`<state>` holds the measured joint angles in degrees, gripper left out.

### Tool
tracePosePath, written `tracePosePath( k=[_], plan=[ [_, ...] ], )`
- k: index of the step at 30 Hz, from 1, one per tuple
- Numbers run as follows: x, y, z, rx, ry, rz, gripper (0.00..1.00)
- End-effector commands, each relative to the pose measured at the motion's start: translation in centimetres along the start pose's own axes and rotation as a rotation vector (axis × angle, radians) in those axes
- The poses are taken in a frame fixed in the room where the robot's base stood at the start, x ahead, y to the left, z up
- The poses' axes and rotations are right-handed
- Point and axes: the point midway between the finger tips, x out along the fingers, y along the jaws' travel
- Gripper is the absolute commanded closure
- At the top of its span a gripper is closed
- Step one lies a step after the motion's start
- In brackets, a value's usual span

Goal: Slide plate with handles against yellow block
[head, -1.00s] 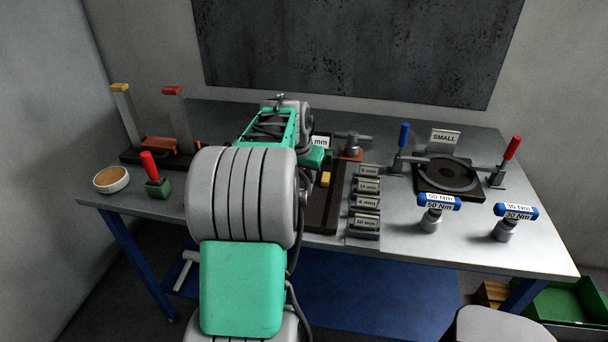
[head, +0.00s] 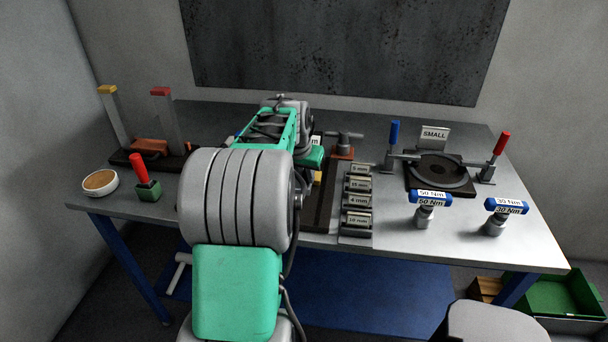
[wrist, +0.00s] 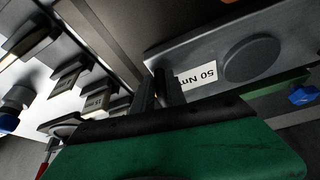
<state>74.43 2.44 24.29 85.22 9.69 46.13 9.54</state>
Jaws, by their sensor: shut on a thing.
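The plate with handles (wrist: 210,62) shows in the wrist view as a grey plate with a dark round disc and a white "50 Nm" label. A blue knob (wrist: 303,95) shows at its right. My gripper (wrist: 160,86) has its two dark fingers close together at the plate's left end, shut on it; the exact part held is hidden. The gap between plate and block cannot be seen.
Right of the rail stand several labelled grey blocks (head: 358,200). A round fixture (head: 438,172) with a "SMALL" sign and two blue-handled tools (head: 431,197) are further right. A red-handled green block (head: 147,187) and a bowl (head: 100,183) stand at left.

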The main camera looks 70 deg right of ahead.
Motion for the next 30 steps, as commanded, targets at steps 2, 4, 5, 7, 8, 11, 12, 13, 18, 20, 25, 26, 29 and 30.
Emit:
tracePosePath(
  k=[2, 4, 5, 7, 8, 11, 12, 13, 18, 20, 25, 26, 29, 30],
  plan=[
    [0.0, 0.2, 0.0, 0.005, 0.000, 0.004, 1.00],
    [0.0, 0.2, 0.0, 0.005, 0.000, 0.004, 1.00],
    [0.0, 0.2, 0.0, 0.005, 0.000, 0.004, 0.81],
    [0.0, 0.2, 0.0, 0.005, 0.000, 0.004, 0.75],
    [0.0, 0.2, 0.0, 0.004, 0.000, 0.003, 0.73],
    [0.0, 0.1, 0.0, 0.002, 0.000, 0.002, 0.64],
    [0.0, 0.1, 0.0, 0.001, 0.000, 0.002, 0.61],
    [0.0, 0.0, 0.0, 0.001, 0.000, 0.001, 0.59],
    [0.0, 0.0, 0.0, 0.000, 0.000, 0.001, 0.58],
    [0.0, 0.0, 0.0, 0.000, 0.000, 0.001, 0.58],
    [-1.6, 0.0, -0.1, 0.001, 0.004, 0.000, 0.58],
    [-2.2, 0.0, -0.1, 0.001, 0.005, -0.001, 0.58],
    [-4.4, 0.0, -0.1, 0.000, 0.005, -0.001, 0.58],
    [-5.2, 0.0, 0.0, 0.000, 0.004, 0.000, 0.58]
  ],
)
